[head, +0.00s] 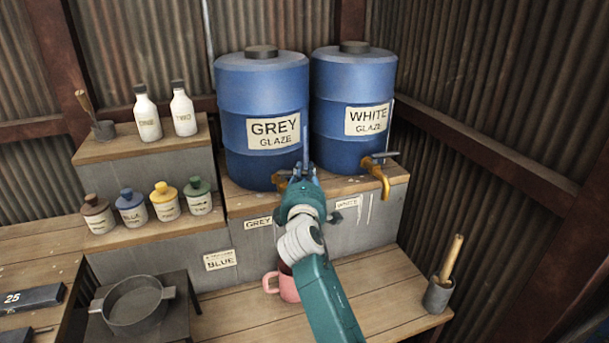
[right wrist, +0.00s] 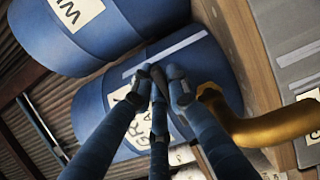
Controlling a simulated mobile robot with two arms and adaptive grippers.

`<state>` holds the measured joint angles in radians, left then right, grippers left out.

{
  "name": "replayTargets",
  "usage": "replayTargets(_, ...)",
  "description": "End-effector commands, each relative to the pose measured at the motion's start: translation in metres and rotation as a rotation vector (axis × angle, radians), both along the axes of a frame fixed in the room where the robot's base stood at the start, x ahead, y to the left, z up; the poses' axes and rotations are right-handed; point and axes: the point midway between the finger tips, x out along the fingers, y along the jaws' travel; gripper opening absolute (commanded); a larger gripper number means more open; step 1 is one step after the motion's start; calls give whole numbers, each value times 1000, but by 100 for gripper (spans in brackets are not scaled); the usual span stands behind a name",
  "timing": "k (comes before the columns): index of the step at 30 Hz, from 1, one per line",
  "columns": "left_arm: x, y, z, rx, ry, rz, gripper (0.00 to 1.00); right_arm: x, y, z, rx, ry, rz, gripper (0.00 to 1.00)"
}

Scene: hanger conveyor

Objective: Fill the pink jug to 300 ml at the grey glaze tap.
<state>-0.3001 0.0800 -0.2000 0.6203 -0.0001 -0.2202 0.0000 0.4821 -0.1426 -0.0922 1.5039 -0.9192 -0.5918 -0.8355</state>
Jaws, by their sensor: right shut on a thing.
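The pink jug (head: 271,283) stands on the lower wooden shelf below the grey glaze tap (head: 281,183), partly hidden by my right arm. Its inside and fill level cannot be seen. The blue grey glaze drum (head: 262,90) stands on the upper shelf. My right gripper (head: 299,170) is at this tap, shut on its dark handle (right wrist: 158,76). In the right wrist view, the brass spout (right wrist: 265,128) curves away to the right of the fingers. Whether glaze is flowing cannot be told. My left gripper is out of view.
The white glaze drum (head: 352,110) and its brass tap (head: 379,175) stand close on the right. A brush pot (head: 438,295) is at the shelf's right end. A dark pan (head: 136,308), small bottles (head: 131,212) and white bottles (head: 147,118) are on the left.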

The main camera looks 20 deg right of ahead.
Motion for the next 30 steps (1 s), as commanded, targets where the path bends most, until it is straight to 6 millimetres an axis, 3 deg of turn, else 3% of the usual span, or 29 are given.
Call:
replayTargets(2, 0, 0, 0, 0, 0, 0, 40, 0, 1, -1, 1, 1, 2, 0)
replayTargets(3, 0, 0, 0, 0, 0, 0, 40, 0, 1, -1, 0, 1, 2, 21)
replayTargets(6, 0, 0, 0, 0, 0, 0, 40, 0, 1, -1, 0, 1, 2, 35)
replayTargets(16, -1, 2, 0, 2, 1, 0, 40, -4, 2, -1, 0, 1, 2, 35)
replayTargets(30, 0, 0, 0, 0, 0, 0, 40, -67, 23, -1, 0, 1, 3, 35)
